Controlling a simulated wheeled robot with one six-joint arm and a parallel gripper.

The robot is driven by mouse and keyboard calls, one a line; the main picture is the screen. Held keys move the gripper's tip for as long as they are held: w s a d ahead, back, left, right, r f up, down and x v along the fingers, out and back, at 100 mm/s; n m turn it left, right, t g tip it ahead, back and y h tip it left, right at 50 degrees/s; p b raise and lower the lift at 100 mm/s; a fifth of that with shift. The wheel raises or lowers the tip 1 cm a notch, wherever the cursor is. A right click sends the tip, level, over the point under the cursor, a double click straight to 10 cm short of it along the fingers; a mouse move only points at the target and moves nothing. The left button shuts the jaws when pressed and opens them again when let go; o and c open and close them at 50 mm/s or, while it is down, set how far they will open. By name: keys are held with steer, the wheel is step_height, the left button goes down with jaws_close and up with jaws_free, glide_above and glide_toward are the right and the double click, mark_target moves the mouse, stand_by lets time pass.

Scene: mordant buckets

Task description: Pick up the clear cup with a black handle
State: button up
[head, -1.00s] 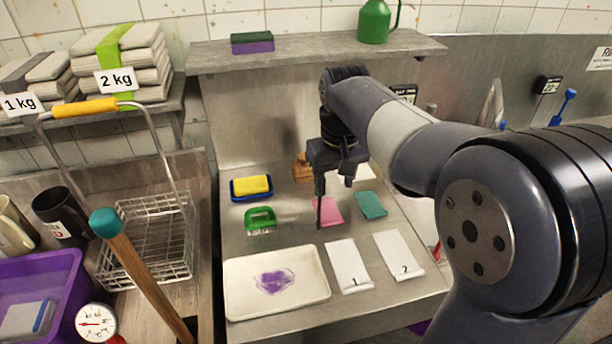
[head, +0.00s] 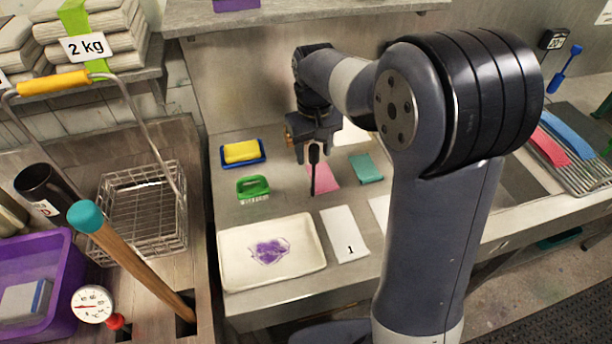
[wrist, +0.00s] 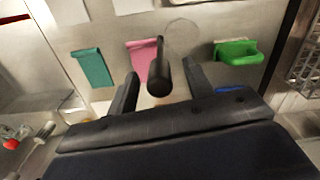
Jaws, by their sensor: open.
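The clear cup (wrist: 184,38) shows in the wrist view only as a faint round outline on the steel counter. Its black handle (wrist: 159,75) rises upright beside it toward the camera. In the head view the handle (head: 313,175) is a thin dark upright bar below my gripper; the clear bowl is too faint to make out there. My gripper (wrist: 161,85) is open, with one finger on each side of the handle's upper end and gaps visible on both sides. My gripper (head: 314,150) also shows in the head view, pointing down.
A pink cloth (wrist: 143,55), teal cloth (wrist: 92,67) and green-handled thing (wrist: 238,50) lie close around. A yellow sponge in a blue dish (head: 243,152), a white tray with a purple stain (head: 235,272) and card 1 (head: 350,250) are also on the counter.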

steer(key=shift+f, duration=1.1)
jaws_close()
